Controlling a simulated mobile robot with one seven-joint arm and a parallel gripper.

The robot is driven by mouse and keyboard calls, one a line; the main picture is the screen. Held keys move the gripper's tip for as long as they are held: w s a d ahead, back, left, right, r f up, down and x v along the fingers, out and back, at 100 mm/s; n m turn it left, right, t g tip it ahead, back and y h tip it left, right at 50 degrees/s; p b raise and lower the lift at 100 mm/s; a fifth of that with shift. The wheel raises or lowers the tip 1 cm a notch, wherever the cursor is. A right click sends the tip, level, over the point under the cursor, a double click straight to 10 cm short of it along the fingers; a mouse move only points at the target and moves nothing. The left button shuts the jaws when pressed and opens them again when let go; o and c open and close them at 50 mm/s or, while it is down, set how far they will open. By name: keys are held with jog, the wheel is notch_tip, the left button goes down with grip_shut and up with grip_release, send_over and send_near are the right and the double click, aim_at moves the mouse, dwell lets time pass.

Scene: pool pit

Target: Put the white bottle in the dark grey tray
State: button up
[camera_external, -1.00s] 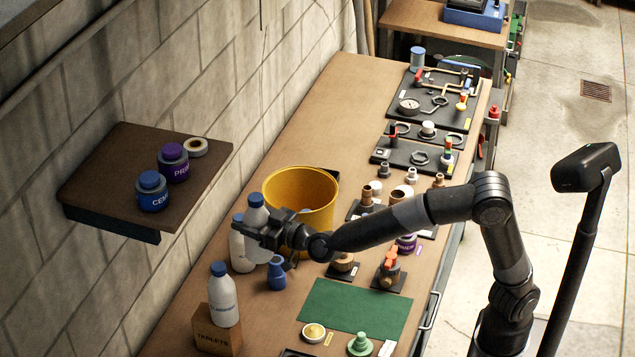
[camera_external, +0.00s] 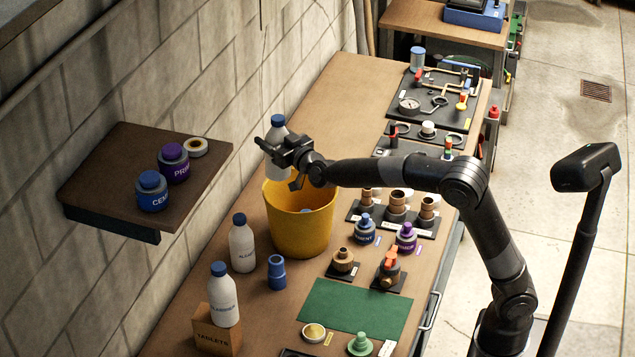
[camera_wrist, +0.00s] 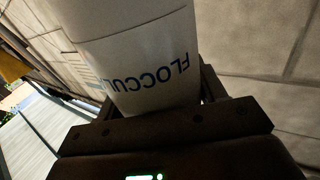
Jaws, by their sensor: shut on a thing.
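A white bottle with a blue cap (camera_external: 277,173) is held upright in my gripper (camera_external: 284,158), which is shut on it. In the external view it hangs above the far left rim of the yellow bucket (camera_external: 300,225). In the wrist view the bottle (camera_wrist: 135,50) fills the upper middle, with blue lettering starting "FLOCCUL". A dark edge (camera_external: 296,352) shows at the bottom of the external view; I cannot tell whether it is the dark grey tray. Two similar white bottles stand by the wall: one on the bench (camera_external: 242,248), one on a cardboard box (camera_external: 224,302).
A small blue item (camera_external: 276,273) stands in front of the bucket. A wall shelf (camera_external: 100,190) with jars juts out at left. Pipe fittings and jars line the bench's right side. A green mat (camera_external: 355,306) lies clear near the front.

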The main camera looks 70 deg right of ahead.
jog(key=s+d+m+g+h, duration=0.2)
jog(key=s+d, duration=0.2)
jog(key=d, duration=0.9)
jog(key=s+d+m+g+h, duration=0.15)
jog(key=s+d, duration=0.35)
jog(key=d, duration=0.8)
jog(key=s+d+m+g+h, duration=0.2)
jog(key=s+d, duration=0.2)
jog(key=d, duration=0.9)
notch_tip(320, 180, down, 11)
jog(key=w+a+f, duration=0.5)
jog(key=w+f, duration=0.5)
jog(key=f, duration=0.1)
jog(key=shift+f, duration=0.3)
jog(key=shift+w+f+n, duration=0.1)
jog(key=shift+f+n, duration=0.05)
jog(key=shift+n, duration=0.1)
jog(key=shift+f, duration=0.4)
jog(key=shift+f, duration=0.1)
